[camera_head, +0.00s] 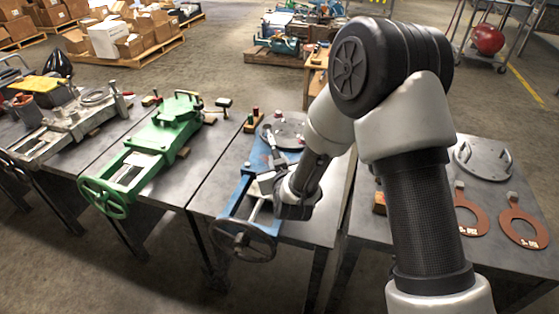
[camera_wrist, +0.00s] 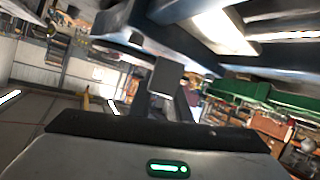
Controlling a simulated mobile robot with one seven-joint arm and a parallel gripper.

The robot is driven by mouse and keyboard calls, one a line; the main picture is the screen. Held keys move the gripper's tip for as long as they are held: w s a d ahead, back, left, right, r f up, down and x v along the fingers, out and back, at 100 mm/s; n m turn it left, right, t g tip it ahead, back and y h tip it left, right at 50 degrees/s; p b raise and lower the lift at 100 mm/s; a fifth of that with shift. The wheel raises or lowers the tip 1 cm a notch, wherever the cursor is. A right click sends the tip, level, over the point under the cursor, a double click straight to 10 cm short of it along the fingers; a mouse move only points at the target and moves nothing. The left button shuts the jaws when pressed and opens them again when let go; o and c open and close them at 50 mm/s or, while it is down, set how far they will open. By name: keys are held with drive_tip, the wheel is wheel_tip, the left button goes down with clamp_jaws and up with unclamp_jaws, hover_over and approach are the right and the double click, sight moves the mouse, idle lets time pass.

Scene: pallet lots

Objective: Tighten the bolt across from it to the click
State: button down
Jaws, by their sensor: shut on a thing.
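A blue valve (camera_head: 235,203) with a dark handwheel (camera_head: 242,240) lies on the middle metal table, with its round flange plate (camera_head: 287,128) at the far end. My gripper (camera_head: 284,200) is low over the valve's right side, near the handwheel end. In the wrist view, a dark square block (camera_wrist: 167,76) shows just ahead of the gripper. The bolts and the tool's contact with any of them cannot be made out.
A green valve (camera_head: 150,150) lies on the left table. Orange ring tags (camera_head: 522,228) and a grey flange plate (camera_head: 484,160) lie on the right table.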

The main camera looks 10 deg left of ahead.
drive_tip(key=shift+s+a+r+m+h, duration=0.1)
drive_tip(key=shift+a+m+h, duration=0.15)
drive_tip(key=shift+a, duration=0.1)
drive_tip(key=shift+s+a+r+m+h, duration=0.1)
drive_tip(key=shift+a+m+h, duration=0.05)
drive_tip(key=shift+a+h, duration=0.15)
drive_tip(key=shift+a, duration=0.15)
drive_tip(key=shift+s+a+m+t+h, duration=0.2)
drive_tip(key=shift+a+m+t+h, duration=0.1)
drive_tip(key=shift+a+m+h, duration=0.35)
drive_tip(key=shift+d, duration=0.1)
drive_tip(key=shift+w+d+r+n+y, duration=0.1)
drive_tip(key=shift+w+d+n+y, duration=0.2)
drive_tip(key=shift+d+n+y, duration=0.2)
drive_tip(key=shift+d, duration=0.2)
drive_tip(key=shift+d+n+y, duration=0.2)
drive_tip(key=shift+n+y, duration=0.05)
drive_tip(key=shift+y, duration=0.05)
drive_tip(key=shift+s+r, duration=0.1)
drive_tip(key=shift+r, duration=0.05)
idle(1.5)
drive_tip(key=shift+r, duration=0.55)
idle(1.5)
